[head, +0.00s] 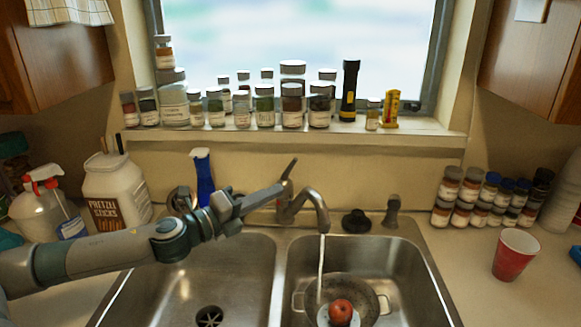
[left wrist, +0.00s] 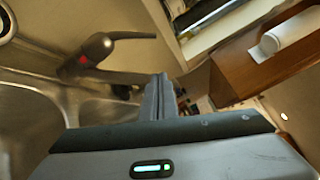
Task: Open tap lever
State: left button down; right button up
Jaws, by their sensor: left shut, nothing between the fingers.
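The tap (head: 302,206) stands behind the double sink, with its spout over the right basin. Its lever (head: 289,168) is raised and tilted, and a thin stream of water (head: 321,262) runs from the spout. In the left wrist view the lever (left wrist: 132,35) sticks out from the tap body (left wrist: 99,47), which has a red mark. My left gripper (head: 278,190) reaches in from the left, shut and empty, its tips close beside the tap just below the lever. Its closed fingers (left wrist: 160,95) show in the left wrist view; contact cannot be told. My right gripper is out of view.
A colander (head: 366,289) with a red fruit (head: 341,312) sits in the right basin (head: 405,262). A blue bottle (head: 202,178) stands behind my left arm. Jars line the windowsill (head: 240,133). A red cup (head: 515,254) stands on the right counter.

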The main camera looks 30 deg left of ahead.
aim_at(290, 167)
pick_arm(q)
jog(key=w+r+p, duration=0.1)
jog(key=w+p, duration=0.5)
jog(key=w, duration=0.3)
jog(key=shift+w+r, duration=0.35)
jog(key=shift+r, duration=0.05)
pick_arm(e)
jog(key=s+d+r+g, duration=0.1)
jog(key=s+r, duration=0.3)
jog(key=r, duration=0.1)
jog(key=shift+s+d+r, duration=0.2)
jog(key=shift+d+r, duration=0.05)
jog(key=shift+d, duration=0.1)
pick_arm(q)
jog(key=shift+d, duration=0.1)
jog(key=shift+r, duration=0.1)
